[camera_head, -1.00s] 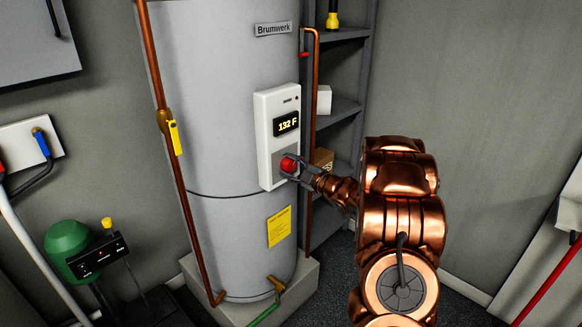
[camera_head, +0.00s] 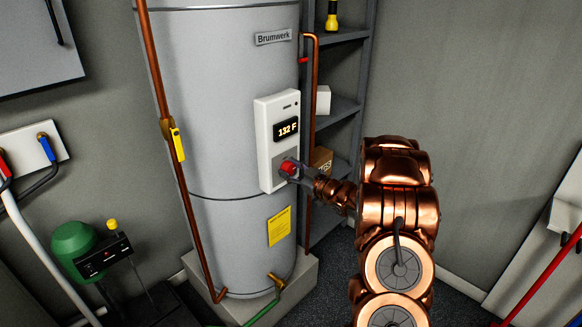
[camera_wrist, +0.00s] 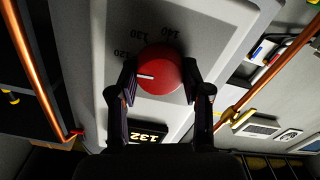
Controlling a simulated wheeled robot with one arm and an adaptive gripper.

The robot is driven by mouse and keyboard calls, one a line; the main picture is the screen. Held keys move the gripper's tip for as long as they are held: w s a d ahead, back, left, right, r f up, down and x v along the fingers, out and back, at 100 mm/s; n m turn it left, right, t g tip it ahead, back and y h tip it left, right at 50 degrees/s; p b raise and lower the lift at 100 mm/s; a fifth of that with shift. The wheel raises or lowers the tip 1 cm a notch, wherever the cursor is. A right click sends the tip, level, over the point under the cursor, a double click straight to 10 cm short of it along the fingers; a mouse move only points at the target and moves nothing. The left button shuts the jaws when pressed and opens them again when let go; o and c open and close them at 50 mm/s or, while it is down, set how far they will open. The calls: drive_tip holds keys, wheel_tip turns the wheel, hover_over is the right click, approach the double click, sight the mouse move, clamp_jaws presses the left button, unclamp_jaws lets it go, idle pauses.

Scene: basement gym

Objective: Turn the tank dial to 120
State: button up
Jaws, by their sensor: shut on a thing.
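The tank (camera_head: 235,110) is a tall grey cylinder with a white control panel (camera_head: 264,150) on its front. The panel's display (camera_head: 287,129) reads 132 F. The red dial (camera_head: 287,167) sits below the display. In the wrist view the dial (camera_wrist: 163,72) shows a white pointer line and printed marks 120, 130 and 140 beside it. The pointer lies toward the 120 side of the marks; its exact reading is unclear. My gripper (camera_wrist: 160,86) is shut on the dial, one finger on each side. In the head view my gripper (camera_head: 293,172) reaches it from the right.
A copper pipe (camera_head: 172,130) with a yellow-handled valve runs left of the panel. A thinner copper pipe (camera_head: 313,100) and dark shelves (camera_head: 345,110) stand to the right. A green device (camera_head: 75,250) is at lower left. Free floor is limited.

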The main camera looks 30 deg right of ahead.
drive_tip(key=shift+m, duration=0.4)
drive_tip(key=o, duration=1.2)
drive_tip(key=shift+c, duration=0.2)
drive_tip(key=v, duration=1.2)
drive_tip(key=shift+w, duration=0.1)
